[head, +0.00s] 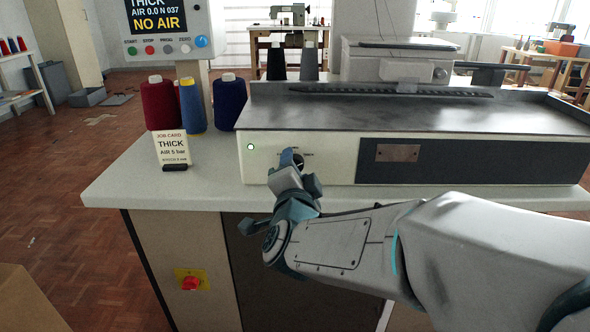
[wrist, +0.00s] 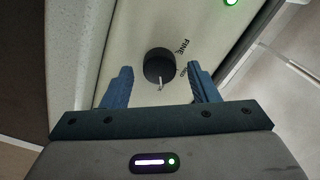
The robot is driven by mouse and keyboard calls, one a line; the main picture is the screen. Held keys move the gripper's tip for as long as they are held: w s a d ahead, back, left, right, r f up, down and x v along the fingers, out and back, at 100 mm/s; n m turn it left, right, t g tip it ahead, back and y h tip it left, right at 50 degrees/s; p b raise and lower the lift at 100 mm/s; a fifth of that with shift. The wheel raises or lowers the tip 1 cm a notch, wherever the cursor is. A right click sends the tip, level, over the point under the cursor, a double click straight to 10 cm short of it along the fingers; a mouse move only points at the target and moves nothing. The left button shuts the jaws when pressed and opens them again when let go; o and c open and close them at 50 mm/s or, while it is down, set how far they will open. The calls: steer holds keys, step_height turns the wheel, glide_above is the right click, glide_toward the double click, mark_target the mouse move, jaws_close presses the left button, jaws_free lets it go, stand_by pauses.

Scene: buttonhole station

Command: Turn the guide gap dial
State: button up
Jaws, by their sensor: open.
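The guide gap dial (wrist: 158,64) is a round black knob with a pale pointer line on the cream front panel of the machine (head: 262,160). In the wrist view its pointer aims toward the bottom of the picture, and the lettering "FINE" and part of another word show beside it. My gripper (wrist: 160,88) is open, with one blue finger on each side of the dial and a visible gap to each. In the head view my gripper (head: 292,162) is at the panel and mostly hides the dial. Whether the fingertips touch the panel I cannot tell.
A green light (head: 250,147) glows on the panel. A job card (head: 172,150) reads THICK, AIR 5 bar. Thread cones (head: 158,104) stand behind it. A display (head: 158,18) reads NO AIR. A red knob on a yellow plate (head: 190,282) is on the cabinet below the worktop.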

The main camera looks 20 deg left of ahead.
steer(key=p+v, duration=0.2)
steer(key=v, duration=1.1)
steer(key=shift+s+d, duration=0.15)
steer(key=shift+s, duration=0.15)
steer(key=shift+r, duration=0.15)
steer(key=w+d+r+n+g+y+p, duration=0.1)
steer(key=w+d+r+n+g+p, duration=0.15)
steer(key=r+p, duration=0.4)
steer(key=w+d+r+n+g+y+p, duration=0.15)
steer(key=r+n+g+p, duration=0.25)
steer(key=p, duration=0.5)
steer(key=s+d+r+n+g+h+p, duration=0.1)
steer(key=s+d+r+g+h+p, duration=0.1)
steer(key=d+p, duration=0.3)
steer(key=s+d+r+g+h+p, duration=0.2)
steer(key=s+d+r+g+p, duration=0.1)
steer(key=d, duration=0.6)
steer(key=s+d+r+n+g+h+p, duration=0.1)
steer(key=s+d+r+g+h+p, duration=0.1)
steer(key=d+p, duration=0.6)
steer(key=s+r+g, duration=0.1)
steer(key=s, duration=0.1)
steer(key=shift+s+r+n, duration=0.25)
steer(key=shift+n, duration=0.1)
steer(key=shift+h, duration=0.25)
